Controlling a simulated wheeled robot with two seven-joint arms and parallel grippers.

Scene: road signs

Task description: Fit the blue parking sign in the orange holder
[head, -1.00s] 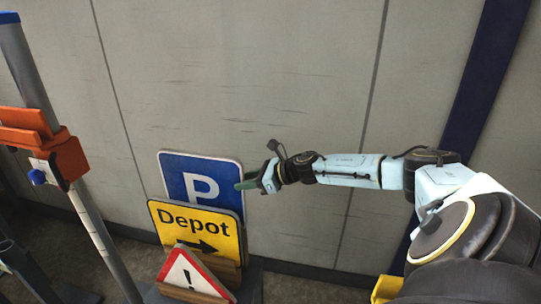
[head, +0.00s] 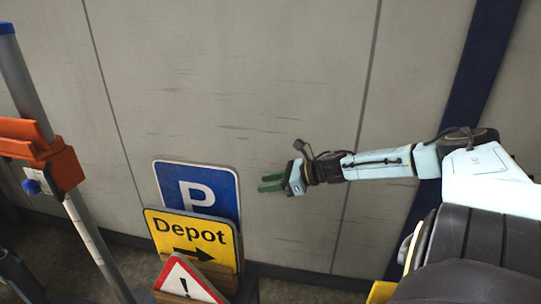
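The blue parking sign (head: 226,194) with a white P stands upright at the back of a row of signs, its lower part hidden behind the yellow Depot sign. My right gripper (head: 268,183) is just right of the blue sign's right edge, its green fingers spread apart with nothing between them. The fingers point left toward the sign and look apart from it. The orange holder (head: 62,168) is fixed on a grey post at the left, with a blue knob on its front. My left gripper is not in view.
The yellow Depot sign (head: 192,238) and a red-edged warning triangle (head: 183,284) stand in front of the blue sign. The grey post (head: 24,80) leans across the left side. A panelled grey wall (head: 240,80) closes off the back.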

